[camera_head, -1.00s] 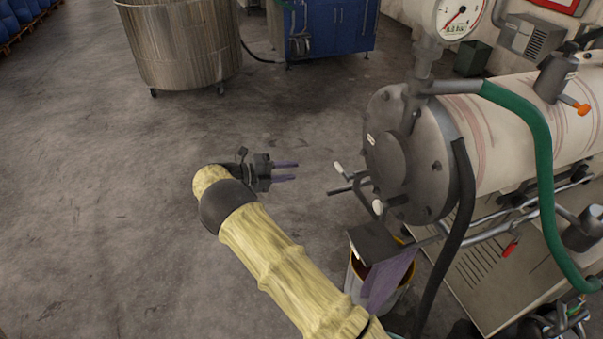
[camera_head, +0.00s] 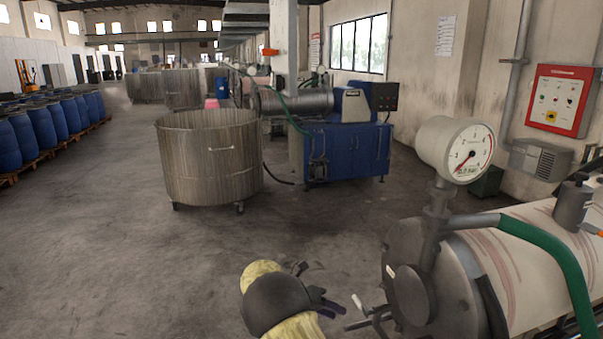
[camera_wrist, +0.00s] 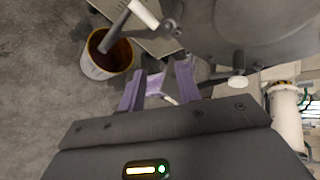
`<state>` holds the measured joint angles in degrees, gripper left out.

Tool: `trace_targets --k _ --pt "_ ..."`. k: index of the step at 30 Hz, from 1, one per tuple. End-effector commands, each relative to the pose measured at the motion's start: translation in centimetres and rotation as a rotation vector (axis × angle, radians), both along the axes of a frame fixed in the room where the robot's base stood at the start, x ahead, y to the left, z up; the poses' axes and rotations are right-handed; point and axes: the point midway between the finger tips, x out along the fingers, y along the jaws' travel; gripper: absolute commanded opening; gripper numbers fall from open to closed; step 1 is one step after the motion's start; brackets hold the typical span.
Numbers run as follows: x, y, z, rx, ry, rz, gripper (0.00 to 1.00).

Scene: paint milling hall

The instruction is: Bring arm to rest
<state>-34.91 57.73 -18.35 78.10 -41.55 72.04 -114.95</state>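My yellow and black arm (camera_head: 274,302) reaches up from the bottom edge in the head view. My gripper (camera_head: 334,308) is at its end, pointing right, just left of the mill's round end flange. In the wrist view the two purple fingers of my gripper (camera_wrist: 160,90) stand apart. A pale patch shows between them, and I cannot tell what it is. I see nothing clearly held.
The mill (camera_head: 410,290) with its gauge (camera_head: 457,150) and green hose (camera_head: 556,250) stands close at right. A bucket (camera_wrist: 107,66) shows in the wrist view. A steel vat (camera_head: 210,165) and blue cabinet (camera_head: 345,153) stand farther back. Open floor (camera_head: 100,270) lies left.

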Motion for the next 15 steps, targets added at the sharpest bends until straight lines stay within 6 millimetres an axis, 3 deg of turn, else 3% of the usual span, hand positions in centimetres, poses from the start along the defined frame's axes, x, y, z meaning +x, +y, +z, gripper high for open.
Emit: trace_targets --k 1,6,15 --pt "-1.0 -1.4 0.4 0.075 -0.065 -0.084 0.34" --pt "-4.7 -4.1 0.9 0.298 -0.306 -0.392 0.34" --pt "-12.0 -6.4 2.8 0.587 -0.720 -1.038 0.34"
